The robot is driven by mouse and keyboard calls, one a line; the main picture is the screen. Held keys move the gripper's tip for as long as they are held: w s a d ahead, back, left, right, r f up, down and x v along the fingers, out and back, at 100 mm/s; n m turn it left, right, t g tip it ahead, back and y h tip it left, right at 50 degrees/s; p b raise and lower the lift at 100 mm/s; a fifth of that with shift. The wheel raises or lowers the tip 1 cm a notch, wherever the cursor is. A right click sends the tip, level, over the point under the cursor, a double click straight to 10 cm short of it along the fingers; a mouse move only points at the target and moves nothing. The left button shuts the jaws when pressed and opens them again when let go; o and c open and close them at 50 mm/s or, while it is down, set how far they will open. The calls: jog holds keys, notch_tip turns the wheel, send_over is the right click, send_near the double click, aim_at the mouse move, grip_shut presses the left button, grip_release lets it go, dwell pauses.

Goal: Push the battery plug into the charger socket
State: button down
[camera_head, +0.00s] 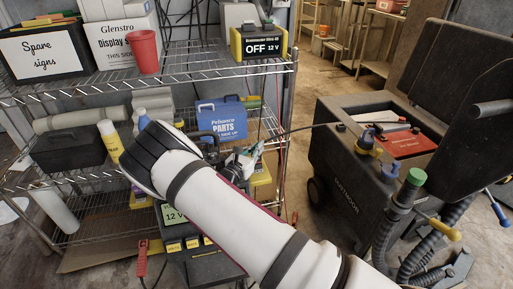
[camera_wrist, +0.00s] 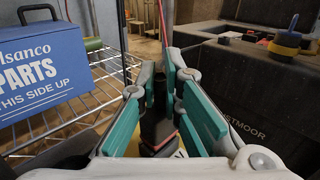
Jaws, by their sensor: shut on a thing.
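My gripper (camera_head: 243,160) is in the middle of the head view, partly hidden behind my white arm. In the wrist view its teal-padded fingers (camera_wrist: 162,100) are closed around a dark, blocky plug (camera_wrist: 156,128). A thin black cable (camera_head: 292,131) runs from the dark machine toward my gripper. A charger (camera_head: 173,214) with a green "12 V" display stands low, partly behind my arm. A yellow and black charger (camera_head: 259,43) marked "OFF 12 V" stands on the top shelf. I cannot make out a socket or whether the plug touches one.
Floor shows between shelf and machine.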

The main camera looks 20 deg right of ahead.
jog(key=shift+f, duration=0.3)
jog(key=c, duration=1.7)
grip_release()
jog(key=shift+o, duration=0.2)
jog(key=v, duration=1.2)
jog(key=shift+r, duration=0.1)
